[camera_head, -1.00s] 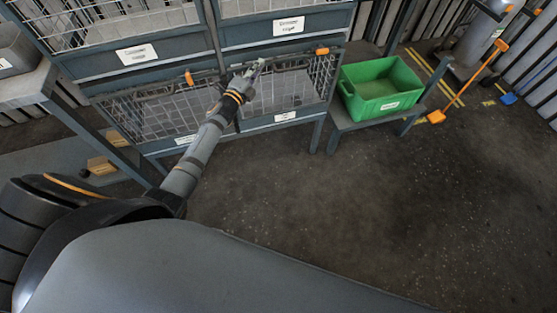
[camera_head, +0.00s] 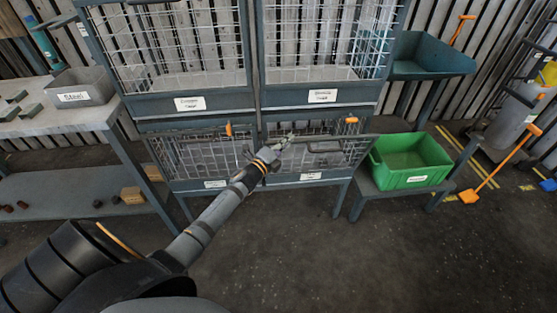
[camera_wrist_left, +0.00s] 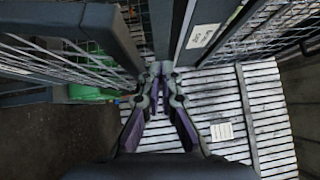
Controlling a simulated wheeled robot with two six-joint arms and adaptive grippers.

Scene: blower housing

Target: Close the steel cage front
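A rack holds wire cages, two above and two below. The lower right cage front (camera_head: 335,158) is a wire mesh panel whose dark top bar seems to lean outward. The lower left cage front (camera_head: 195,160) is also mesh. Their labels are too small to read, so I cannot tell which is steel. My left gripper (camera_head: 285,142) is by the top of the lower right cage, near its left end. In the left wrist view my left gripper (camera_wrist_left: 160,70) has its fingertips together before a dark post; no held object shows. Contact with the front is unclear. My right gripper is out of view.
A green bin (camera_head: 410,165) stands on a low stand right of the rack. A grey bin labelled Steel (camera_head: 75,92) sits on the left shelf table (camera_head: 60,125). An orange-handled tool (camera_head: 500,165) leans at the right. The floor (camera_head: 330,260) in front is clear.

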